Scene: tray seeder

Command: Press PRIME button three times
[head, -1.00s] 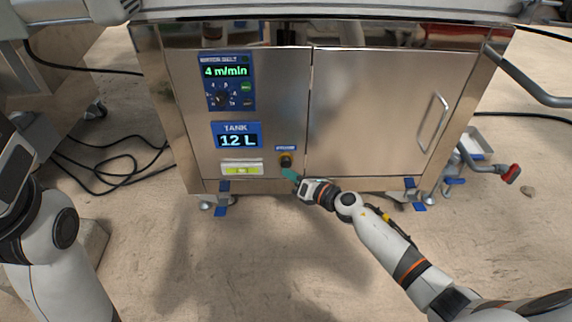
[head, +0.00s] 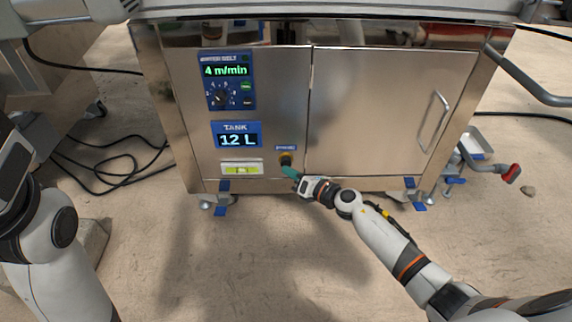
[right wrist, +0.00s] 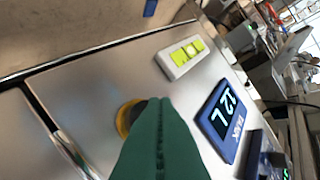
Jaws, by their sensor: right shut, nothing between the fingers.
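The PRIME button (head: 286,160) is a small dark button with a yellow-orange ring, low on the left steel panel under a small blue label (head: 285,148). My right gripper (head: 290,172), with green fingers, is shut and empty, its tips right at the button. In the right wrist view the shut green fingers (right wrist: 160,125) cover most of the button, and part of its yellow ring (right wrist: 124,118) shows beside them. I cannot tell whether the tips touch it or whether it is pushed in. My left arm shows at the left edge, but its gripper is out of view.
Left of the button are a level gauge (head: 241,168), the TANK display (head: 237,134) reading 12 L and a blue control panel (head: 228,80) reading 4 m/min. A steel door with a handle (head: 433,122) is to the right. Open floor lies in front.

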